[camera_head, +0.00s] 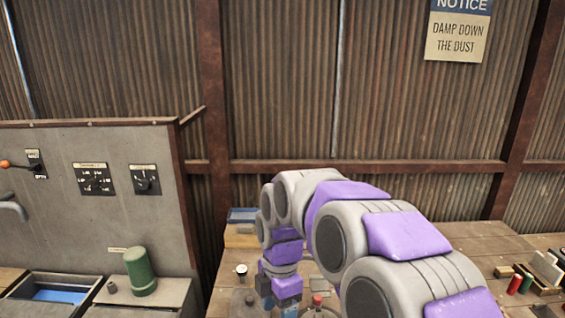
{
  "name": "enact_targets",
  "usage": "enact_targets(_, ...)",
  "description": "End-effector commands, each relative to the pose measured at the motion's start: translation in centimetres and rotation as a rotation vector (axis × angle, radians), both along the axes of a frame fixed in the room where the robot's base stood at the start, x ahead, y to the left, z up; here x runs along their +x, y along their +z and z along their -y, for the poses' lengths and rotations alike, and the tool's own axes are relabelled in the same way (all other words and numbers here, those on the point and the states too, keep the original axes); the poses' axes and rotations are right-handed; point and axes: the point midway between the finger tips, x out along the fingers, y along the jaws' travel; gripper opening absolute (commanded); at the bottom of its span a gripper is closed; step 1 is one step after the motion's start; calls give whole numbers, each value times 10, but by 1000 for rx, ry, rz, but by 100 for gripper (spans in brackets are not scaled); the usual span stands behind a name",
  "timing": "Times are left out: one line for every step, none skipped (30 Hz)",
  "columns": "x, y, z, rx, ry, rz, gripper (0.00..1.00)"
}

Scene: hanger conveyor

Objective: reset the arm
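My arm, grey with purple covers, reaches from the lower right towards the middle of the view and bends down at its far end. My gripper (278,298) points down over the wooden table (450,243), close to small items there. Its fingertips are small and partly cut off by the lower picture edge. I cannot tell whether they are apart or hold anything.
A grey control panel (80,220) with switches stands at left. Before it are a green cylinder (140,271) and an open bin (55,296). A blue tray (242,215), a small cup (241,270) and coloured cylinders (520,283) are on the table. A corrugated wall (270,80) closes the back.

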Motion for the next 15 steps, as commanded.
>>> enact_targets(-15,3,13,-14,-103,-3,73)
enact_targets(-24,4,20,-24,-166,-6,73)
enact_targets(-34,6,28,-37,-254,-7,73)
enact_targets(-42,6,34,-47,-319,-10,73)
enact_targets(-51,6,41,-57,-385,-13,73)
enact_targets(-62,6,48,-71,-474,-15,73)
enact_targets(-71,5,54,-84,-541,-19,73)
enact_targets(-81,5,60,-96,-607,-22,73)
enact_targets(-92,4,68,-110,-699,-23,73)
enact_targets(-102,3,74,-123,-767,-27,73)
enact_targets(-112,1,80,-135,-836,-30,73)
enact_targets(-124,0,87,-148,-928,-30,73)
enact_targets(-133,-3,92,-161,-999,-33,73)
enact_targets(-143,-5,97,-173,-1070,-35,73)
enact_targets(-155,-7,104,-185,-1165,-33,73)
